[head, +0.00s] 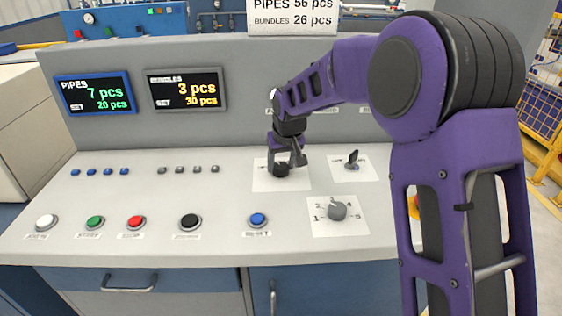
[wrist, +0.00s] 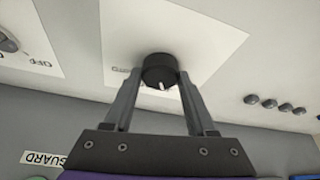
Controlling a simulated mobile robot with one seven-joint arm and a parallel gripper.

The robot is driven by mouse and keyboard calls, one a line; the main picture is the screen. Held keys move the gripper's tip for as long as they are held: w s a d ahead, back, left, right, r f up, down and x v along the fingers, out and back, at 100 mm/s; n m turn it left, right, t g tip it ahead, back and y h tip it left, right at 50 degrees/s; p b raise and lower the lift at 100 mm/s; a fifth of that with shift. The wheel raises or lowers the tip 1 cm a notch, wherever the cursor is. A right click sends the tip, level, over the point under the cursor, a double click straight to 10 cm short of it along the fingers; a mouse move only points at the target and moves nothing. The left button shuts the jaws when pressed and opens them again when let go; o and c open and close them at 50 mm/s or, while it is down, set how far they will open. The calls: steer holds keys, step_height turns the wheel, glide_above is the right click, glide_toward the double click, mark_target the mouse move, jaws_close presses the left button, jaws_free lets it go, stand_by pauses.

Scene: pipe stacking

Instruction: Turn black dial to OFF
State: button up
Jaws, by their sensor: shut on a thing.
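The black dial (head: 281,169) sits on a white label plate (head: 262,182) on the sloped console top. My gripper (head: 286,160) reaches down onto it from above. In the wrist view, the dial (wrist: 159,69) is round and black with a small white mark on its near side. The two fingers of my gripper (wrist: 158,88) are shut on the dial, one at each side. Lettering on the plate is partly hidden by the dial and fingers, so I cannot read which position the dial is at.
A black switch (head: 352,160) on its own white plate stands to the right. A grey numbered selector (head: 337,211) is nearer the front. Coloured push buttons, including a blue one (head: 258,220), line the front edge. Small grey buttons (head: 189,169) lie to the left.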

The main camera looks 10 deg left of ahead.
steer(key=n+y+p, duration=0.1)
steer(key=n, duration=0.2)
steer(key=shift+d+r+g+p, duration=0.1)
steer(key=shift+d+g+p, duration=0.05)
steer(key=shift+g+p, duration=0.25)
steer(key=shift+w+n+g+y+p, duration=0.1)
steer(key=shift+n+g+y+p, duration=0.25)
steer(key=shift+n, duration=0.5)
steer(key=shift+n+g+y+p, duration=0.15)
steer(key=shift+n+p, duration=0.25)
steer(key=shift+n, duration=0.45)
steer(key=o, duration=1.4)
steer(key=p+v, duration=0.1)
steer(key=v, duration=1.6)
steer(key=shift+r+p, duration=0.1)
steer(key=shift+p, duration=0.2)
